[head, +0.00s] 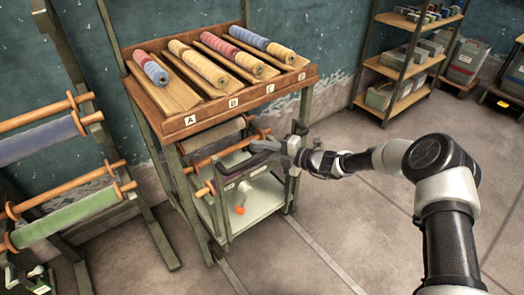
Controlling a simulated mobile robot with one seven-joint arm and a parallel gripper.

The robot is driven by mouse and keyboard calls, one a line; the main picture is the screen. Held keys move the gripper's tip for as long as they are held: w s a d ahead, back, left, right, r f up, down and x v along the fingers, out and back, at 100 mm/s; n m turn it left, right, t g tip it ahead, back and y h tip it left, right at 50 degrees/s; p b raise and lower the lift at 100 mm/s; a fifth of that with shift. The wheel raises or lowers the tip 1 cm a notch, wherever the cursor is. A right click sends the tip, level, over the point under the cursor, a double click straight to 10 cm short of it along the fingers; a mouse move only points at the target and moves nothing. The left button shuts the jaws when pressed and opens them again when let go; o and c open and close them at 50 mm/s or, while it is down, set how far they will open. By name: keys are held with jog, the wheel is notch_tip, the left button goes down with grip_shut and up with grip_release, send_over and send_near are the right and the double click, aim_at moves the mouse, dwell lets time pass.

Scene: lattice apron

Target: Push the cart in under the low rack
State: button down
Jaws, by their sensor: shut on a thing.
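The low rack (222,104) is a wooden slanted top on green metal legs, with label plates A to D along its front edge. The cart (259,197) is a pale green frame with a light lower shelf and a dark upper edge. It stands at the rack's front, partly beneath the wooden top, between the rack's legs. My gripper (287,149) reaches in from the right and is shut at the cart's dark upper bar, near its right end. The fingertips are small and the exact grip is hard to see. A small orange object (240,210) shows on the cart's lower shelf.
Striped rolls (203,65) lie on the rack top. A stand with cloth rolls (62,216) is close on the left. A wooden shelf unit (405,70) stands at the back right. The floor (350,225) in front and to the right is clear.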

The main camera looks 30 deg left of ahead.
jog(key=shift+a+r, duration=0.2)
jog(key=shift+r, duration=0.05)
jog(key=c, duration=1.6)
grip_release()
jog(key=shift+a+f, duration=0.15)
jog(key=shift+c, duration=0.2)
jog(key=d+r+p, duration=0.3)
jog(key=d, duration=1.4)
jog(key=shift+w+d, duration=0.15)
jog(key=shift+r, duration=0.1)
